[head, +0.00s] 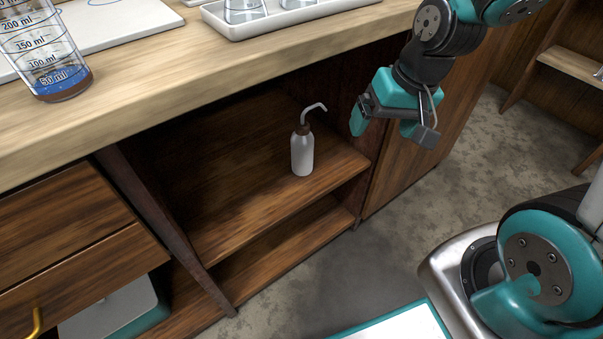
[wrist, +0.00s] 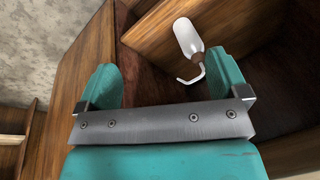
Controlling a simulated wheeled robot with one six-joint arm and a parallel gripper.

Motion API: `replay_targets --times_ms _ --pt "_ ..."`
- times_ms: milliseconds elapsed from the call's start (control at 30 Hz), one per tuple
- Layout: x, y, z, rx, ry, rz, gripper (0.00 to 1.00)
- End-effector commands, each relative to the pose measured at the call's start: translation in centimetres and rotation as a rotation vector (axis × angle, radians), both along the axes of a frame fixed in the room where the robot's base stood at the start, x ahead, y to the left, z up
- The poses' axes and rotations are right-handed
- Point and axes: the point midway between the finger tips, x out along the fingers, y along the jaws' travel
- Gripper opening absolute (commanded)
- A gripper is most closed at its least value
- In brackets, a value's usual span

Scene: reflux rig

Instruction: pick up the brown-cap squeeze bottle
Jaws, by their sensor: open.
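The squeeze bottle (head: 302,152) has a white body, a brown cap and a bent pale spout. It stands upright on the upper shelf of the open cabinet, near the shelf's front right, in the head view. My gripper (head: 382,122) is to the right of the bottle and apart from it, in front of the cabinet.
The wooden worktop (head: 180,92) overhangs the shelf (head: 250,195). A dark upright panel (head: 150,215) bounds the shelf on the left. A beaker with blue liquid (head: 48,55) and a white tray (head: 270,22) sit on the worktop. The floor (head: 300,275) in front is bare.

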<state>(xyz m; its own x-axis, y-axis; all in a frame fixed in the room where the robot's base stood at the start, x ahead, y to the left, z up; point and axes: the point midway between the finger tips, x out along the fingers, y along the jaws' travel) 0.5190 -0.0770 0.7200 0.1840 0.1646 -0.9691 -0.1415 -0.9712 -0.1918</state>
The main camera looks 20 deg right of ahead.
Motion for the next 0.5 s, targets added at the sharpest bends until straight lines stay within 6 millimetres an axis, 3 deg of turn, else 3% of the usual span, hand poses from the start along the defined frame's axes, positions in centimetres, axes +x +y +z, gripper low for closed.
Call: replay_targets --times_ms 33,100,367,500 --pt "0.8 -0.6 -4.3 0.052 0.035 -0.104 0.92" --pt "1.8 -0.8 -6.2 0.146 0.075 -0.247 0.92" --pt "5.7 -0.8 -11.1 0.647 0.315 -0.877 0.92" --pt "7.9 -2.1 -12.7 0.973 0.500 -1.245 0.92"
